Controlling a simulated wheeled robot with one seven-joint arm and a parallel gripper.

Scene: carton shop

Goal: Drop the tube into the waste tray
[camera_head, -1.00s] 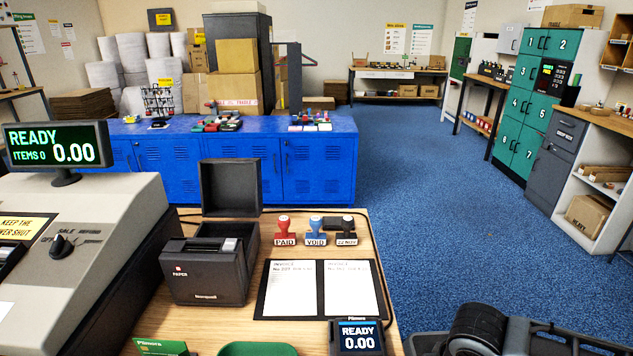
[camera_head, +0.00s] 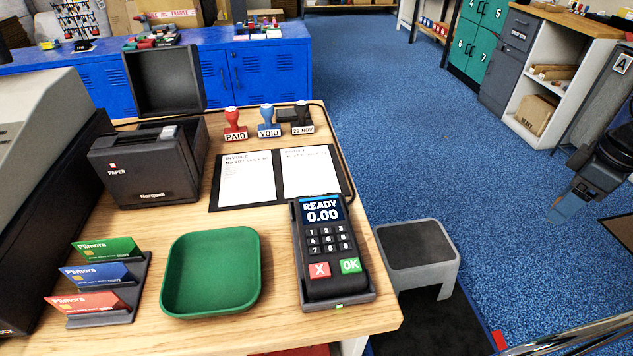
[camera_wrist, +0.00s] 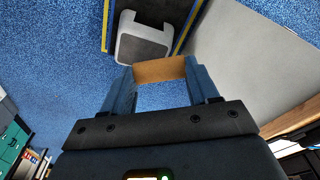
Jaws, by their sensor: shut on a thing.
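A tan, cardboard-like piece (camera_wrist: 159,70), which looks like the tube, is held between the blue fingers of my gripper (camera_wrist: 161,83) in the wrist view. My gripper also shows at the right edge of the head view (camera_head: 560,208), over the blue floor. There it points down, well right of the counter, and I cannot make out the tube. A shallow green tray (camera_head: 212,272) with raised sides lies empty on the wooden counter. No label shows whether it is the waste tray.
The counter (camera_head: 180,335) holds a card terminal (camera_head: 329,262), a card rack (camera_head: 105,285), a receipt printer (camera_head: 150,175), stamps and invoices. A grey step stool (camera_head: 418,250) stands on the floor beside it. Open blue floor (camera_head: 400,140) lies beyond.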

